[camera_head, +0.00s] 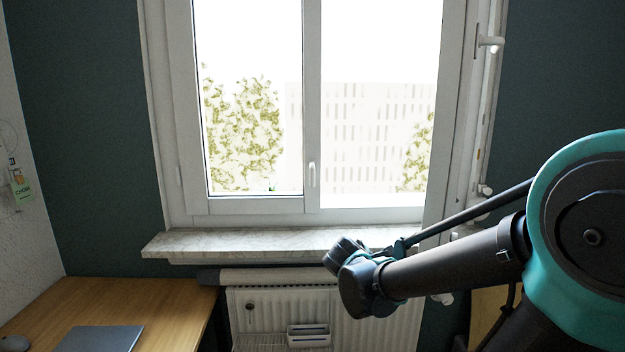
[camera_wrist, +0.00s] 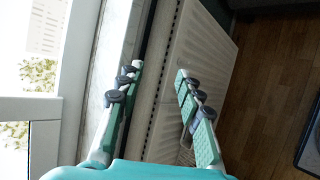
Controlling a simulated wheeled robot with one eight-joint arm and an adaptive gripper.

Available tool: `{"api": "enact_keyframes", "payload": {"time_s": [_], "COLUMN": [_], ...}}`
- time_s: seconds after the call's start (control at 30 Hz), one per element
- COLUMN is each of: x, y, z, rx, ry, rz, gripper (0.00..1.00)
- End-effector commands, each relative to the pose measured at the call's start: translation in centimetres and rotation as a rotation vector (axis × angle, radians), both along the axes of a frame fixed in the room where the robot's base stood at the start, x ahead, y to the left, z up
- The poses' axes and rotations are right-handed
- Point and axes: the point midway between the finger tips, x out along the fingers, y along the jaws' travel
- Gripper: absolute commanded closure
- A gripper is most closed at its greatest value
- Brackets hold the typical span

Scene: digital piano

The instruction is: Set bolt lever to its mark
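My gripper (camera_wrist: 158,84) is open and empty in the wrist view, its two teal-and-grey fingers spread apart before the radiator and sill. In the head view its dark end (camera_head: 345,262) hangs before the sill, below the window. No part is clearly recognisable as the bolt lever. A small white upright handle (camera_head: 312,174) sits low on the window's middle post, above and left of my gripper and apart from it. A tiny green thing (camera_head: 271,187) shows low in the left pane; I cannot tell whether it is a mark. Another white handle (camera_head: 490,42) is at the upper right.
The marble windowsill (camera_head: 200,243) juts out under the window. A white radiator (camera_head: 262,318) stands below it and also fills the middle of the wrist view (camera_wrist: 205,50). A wooden desk (camera_head: 170,300) with a grey laptop (camera_head: 100,339) is at left.

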Motion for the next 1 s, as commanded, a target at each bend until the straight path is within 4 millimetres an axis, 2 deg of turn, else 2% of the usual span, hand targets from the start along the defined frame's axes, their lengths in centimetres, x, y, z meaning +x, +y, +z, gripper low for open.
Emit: {"api": "enact_keyframes", "payload": {"time_s": [0.03,0.1,0.2,0.3,0.43,0.53,0.67,1.0], "x": [2.2,4.7,7.5,9.0,9.8,10.1,10.9,16.9], "y": [1.9,4.6,9.1,13.3,16.9,18.1,18.1,16.8], "z": [2.5,6.0,10.7,14.5,17.3,18.3,18.5,18.4], "rx": [-0.160,-0.398,-0.723,-0.991,-1.218,-1.294,-1.312,-1.307], "ry": [-0.009,-0.024,-0.046,-0.066,-0.082,-0.088,-0.087,-0.084], "rz": [0.120,0.269,0.443,0.556,0.631,0.650,0.652,0.648], "gripper": [0.64,0.64,0.64,0.64,0.64,0.64,0.64,0.64]}}
